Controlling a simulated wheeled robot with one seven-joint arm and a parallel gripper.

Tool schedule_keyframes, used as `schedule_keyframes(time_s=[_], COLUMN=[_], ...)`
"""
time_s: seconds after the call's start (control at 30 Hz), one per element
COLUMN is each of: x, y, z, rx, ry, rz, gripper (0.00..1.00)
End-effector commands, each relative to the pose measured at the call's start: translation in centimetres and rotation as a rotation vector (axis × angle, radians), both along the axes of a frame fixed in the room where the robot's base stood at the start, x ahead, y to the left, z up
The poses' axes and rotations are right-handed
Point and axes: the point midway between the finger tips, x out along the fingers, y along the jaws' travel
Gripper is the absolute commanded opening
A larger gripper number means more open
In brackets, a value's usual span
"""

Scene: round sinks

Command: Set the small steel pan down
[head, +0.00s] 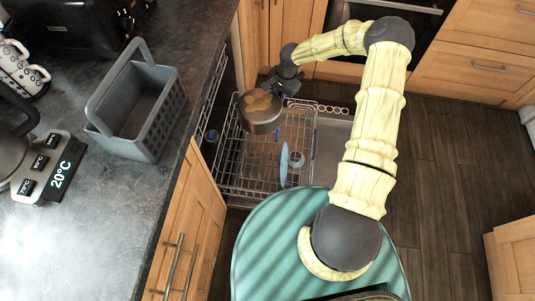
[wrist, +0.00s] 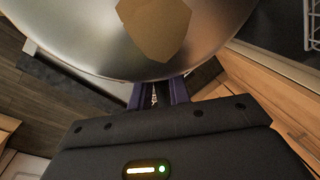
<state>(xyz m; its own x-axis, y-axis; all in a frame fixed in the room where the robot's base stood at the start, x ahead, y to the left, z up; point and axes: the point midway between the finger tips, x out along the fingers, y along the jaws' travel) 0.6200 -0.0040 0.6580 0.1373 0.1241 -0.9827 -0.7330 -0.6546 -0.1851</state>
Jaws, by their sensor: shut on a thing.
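The small steel pan (head: 260,113) is in the head view, over the left part of the pulled-out dishwasher rack (head: 233,171). My gripper (head: 284,86) is at the pan's upper right side and is shut on it. In the wrist view the pan (wrist: 90,40) fills the top, with a tan patch on its surface. My gripper's fingers (wrist: 158,95) meet the pan's near edge there. I cannot tell whether the pan touches the rack.
A blue plate (head: 284,164) stands in the rack beside a small round item (head: 297,158). The dark counter (head: 105,210) at left holds a grey basket (head: 140,110), a kettle base (head: 50,165) and patterned mugs (head: 20,72). Wooden floor (head: 440,190) lies open at right.

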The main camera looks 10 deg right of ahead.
Motion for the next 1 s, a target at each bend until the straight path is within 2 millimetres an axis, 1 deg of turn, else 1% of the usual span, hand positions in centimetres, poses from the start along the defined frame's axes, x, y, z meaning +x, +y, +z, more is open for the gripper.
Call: schedule_keyframes(time_s=[0.03, 0.1, 0.6, 1.0], x=[0.6, 1.2, 5.3, 8.2], y=[0.1, 0.1, 0.5, 0.9], z=[-1.9, -3.2, -11.8, -18.6], rx=[0.001, 0.000, 0.002, 0.002], ry=[-0.003, -0.002, -0.002, -0.001], rz=[-0.032, -0.080, -0.429, -0.709], gripper=[0.00, 0.00, 0.00, 0.00])
